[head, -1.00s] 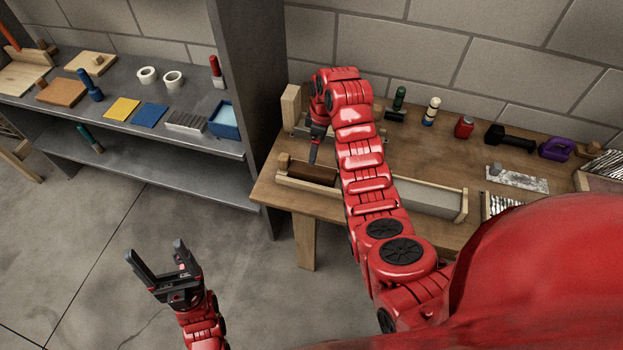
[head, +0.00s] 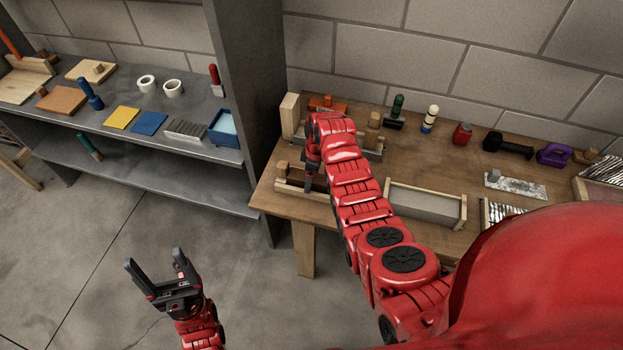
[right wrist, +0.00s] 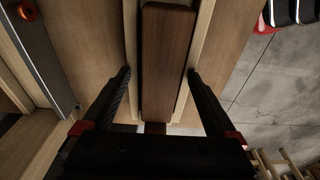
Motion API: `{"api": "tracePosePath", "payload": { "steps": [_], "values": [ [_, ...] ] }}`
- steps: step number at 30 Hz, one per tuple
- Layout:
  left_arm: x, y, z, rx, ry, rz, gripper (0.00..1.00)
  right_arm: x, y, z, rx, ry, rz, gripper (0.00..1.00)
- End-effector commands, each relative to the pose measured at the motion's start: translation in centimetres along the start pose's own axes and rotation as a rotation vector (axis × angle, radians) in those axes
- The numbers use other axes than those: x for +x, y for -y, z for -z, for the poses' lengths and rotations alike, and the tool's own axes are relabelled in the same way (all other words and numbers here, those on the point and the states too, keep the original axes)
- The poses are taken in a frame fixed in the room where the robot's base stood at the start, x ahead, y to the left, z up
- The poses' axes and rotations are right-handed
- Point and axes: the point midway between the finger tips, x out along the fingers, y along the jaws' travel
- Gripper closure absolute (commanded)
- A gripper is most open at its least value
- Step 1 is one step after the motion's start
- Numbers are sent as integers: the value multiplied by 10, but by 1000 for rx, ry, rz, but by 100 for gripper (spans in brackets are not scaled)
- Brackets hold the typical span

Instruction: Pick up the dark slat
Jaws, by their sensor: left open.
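The dark slat (right wrist: 167,62) is a long brown bar lying in a pale wooden holder (right wrist: 203,42), seen in the right wrist view. My right gripper (right wrist: 159,74) is open, with one finger to each side of the slat and gaps between fingers and slat. In the head view my right gripper (head: 312,178) points down at the holder at the bench's left end, and my arm hides much of the slat. My left gripper (head: 154,258) is open and empty above the floor, away from the bench.
The wooden bench (head: 283,203) also bears a grey-filled wooden tray (head: 425,203), bottles, a black hammer-like tool (head: 508,143) and a purple item (head: 553,154) to the right. A grey shelf (head: 190,182) with tools and a blue tray (head: 224,127) stands left. A dark upright panel separates them.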

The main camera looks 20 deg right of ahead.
Motion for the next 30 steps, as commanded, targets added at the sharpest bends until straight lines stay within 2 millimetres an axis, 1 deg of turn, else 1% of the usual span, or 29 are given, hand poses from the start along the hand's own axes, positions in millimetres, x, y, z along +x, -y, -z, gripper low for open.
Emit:
{"api": "tracePosePath", "payload": {
  "steps": [1,7,8,12,20,21,23,30],
  "values": [
    [0,0,0,0,0,0,23,4,2,-1,0,2,4,9],
    [-1,0,0,0,0,0,23,6,3,-1,0,3,6,9],
    [-1,0,0,0,0,0,23,6,3,-1,0,3,6,11],
    [-1,0,0,0,0,0,23,7,4,-2,0,4,8,36],
    [-1,0,0,0,0,0,23,8,3,-3,2,6,6,83],
    [-1,0,0,0,0,0,23,8,3,-3,2,6,6,90],
    [-1,0,0,0,0,0,23,8,3,-4,2,6,7,100],
    [-2,0,0,0,0,0,23,9,4,-4,2,8,8,100]
  ]
}}
